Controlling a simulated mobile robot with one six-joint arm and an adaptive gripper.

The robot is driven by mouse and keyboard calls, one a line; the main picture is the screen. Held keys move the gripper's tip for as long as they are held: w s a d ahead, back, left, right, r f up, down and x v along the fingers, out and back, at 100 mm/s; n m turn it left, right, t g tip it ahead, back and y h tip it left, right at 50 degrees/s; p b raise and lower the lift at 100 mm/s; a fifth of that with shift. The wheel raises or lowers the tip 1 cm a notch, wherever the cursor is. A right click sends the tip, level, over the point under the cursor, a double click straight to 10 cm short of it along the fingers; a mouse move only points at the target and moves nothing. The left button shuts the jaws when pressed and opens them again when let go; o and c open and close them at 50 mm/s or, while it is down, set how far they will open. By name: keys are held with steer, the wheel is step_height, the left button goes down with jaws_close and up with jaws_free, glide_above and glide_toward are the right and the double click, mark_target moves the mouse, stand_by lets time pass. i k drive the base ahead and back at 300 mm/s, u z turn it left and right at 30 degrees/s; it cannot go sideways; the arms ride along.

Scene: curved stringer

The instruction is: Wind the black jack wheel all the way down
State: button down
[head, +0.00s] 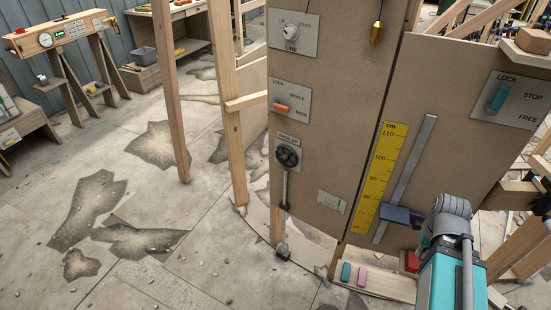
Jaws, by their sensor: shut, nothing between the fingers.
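The black jack wheel (288,156) is a small round spoked wheel on a grey plate marked "JACK UP" (287,138), low on the left part of the brown panel. Below it a thin grey jack post (285,190) runs down to a foot (283,253) near the floor. My teal and grey arm stands at the bottom right, in front of the panel's right part and well apart from the wheel. My gripper's fingers do not show. How far the wheel is turned cannot be told.
Above the wheel are a plate with an orange lever (282,107) and a "LINE" knob (291,31). To the right are a yellow scale (379,178), a blue slider block (402,215) and a teal lever (496,98). Wooden posts (228,100) stand left; cracked floor lies beyond.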

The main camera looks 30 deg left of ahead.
mark_target(285, 154)
steer(key=u, duration=1.1)
